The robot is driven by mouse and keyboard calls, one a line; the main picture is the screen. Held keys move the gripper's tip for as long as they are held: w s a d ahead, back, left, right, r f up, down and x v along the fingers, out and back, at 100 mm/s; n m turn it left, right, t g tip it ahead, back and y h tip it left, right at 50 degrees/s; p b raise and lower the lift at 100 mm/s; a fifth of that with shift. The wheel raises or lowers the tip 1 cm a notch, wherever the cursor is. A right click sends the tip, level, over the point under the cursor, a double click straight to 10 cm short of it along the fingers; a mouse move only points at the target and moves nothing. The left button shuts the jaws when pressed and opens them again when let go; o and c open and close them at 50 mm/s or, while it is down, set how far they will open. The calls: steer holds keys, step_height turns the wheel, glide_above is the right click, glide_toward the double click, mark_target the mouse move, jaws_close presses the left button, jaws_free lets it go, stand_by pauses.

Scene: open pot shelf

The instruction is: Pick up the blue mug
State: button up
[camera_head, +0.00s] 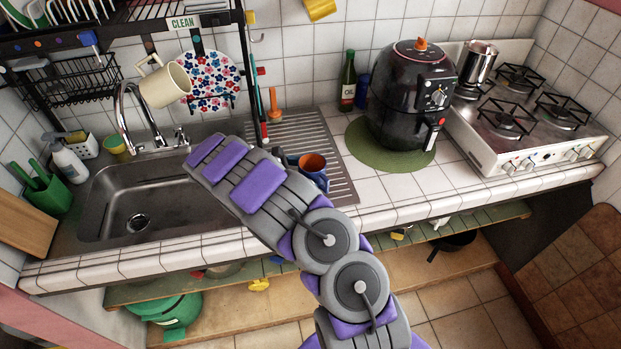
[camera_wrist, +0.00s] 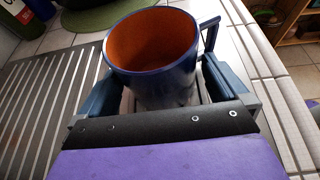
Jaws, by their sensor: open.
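The blue mug (camera_head: 318,180) has an orange-brown inside and stands upright on the ribbed metal drainboard (camera_head: 332,150), near the counter's front tiles. In the head view my arm partly hides it. In the wrist view the blue mug (camera_wrist: 165,62) is close ahead, its handle to the right. My gripper (camera_wrist: 162,92) is open, with one dark blue finger on each side of the mug's lower part. I cannot tell whether the fingers touch it. In the head view my arm mostly hides the gripper.
A black air fryer (camera_head: 405,95) stands on a green round mat (camera_head: 362,150) to the right. The sink (camera_head: 130,205) is to the left. A green bottle (camera_head: 348,82) and a blue can (camera_head: 362,92) stand behind. White tiles right of the drainboard are clear.

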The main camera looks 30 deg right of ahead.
mark_target(324, 165)
steer(key=shift+a, duration=0.1)
steer(key=shift+d+f, duration=0.1)
steer(key=shift+d, duration=1.1)
steer(key=c, duration=0.5)
steer(key=shift+a, duration=0.15)
steer(key=shift+c, duration=1.4)
steer(key=shift+a, duration=0.3)
steer(key=shift+c, duration=0.8)
steer(key=shift+a, duration=0.4)
steer(key=shift+d+r, duration=0.35)
steer(key=shift+r, duration=0.1)
steer(key=r+p, duration=0.1)
steer(key=r, duration=0.2)
steer(key=shift+d+p, duration=0.3)
steer(key=shift+p, duration=0.05)
steer(key=s+d, duration=0.1)
steer(key=s, duration=0.3)
steer(key=s+d+p, duration=0.1)
steer(key=s, duration=0.4)
steer(key=s+d+r+p, duration=0.1)
steer(key=s, duration=0.4)
steer(key=shift+d+r, duration=0.1)
steer(key=shift+s, duration=0.75)
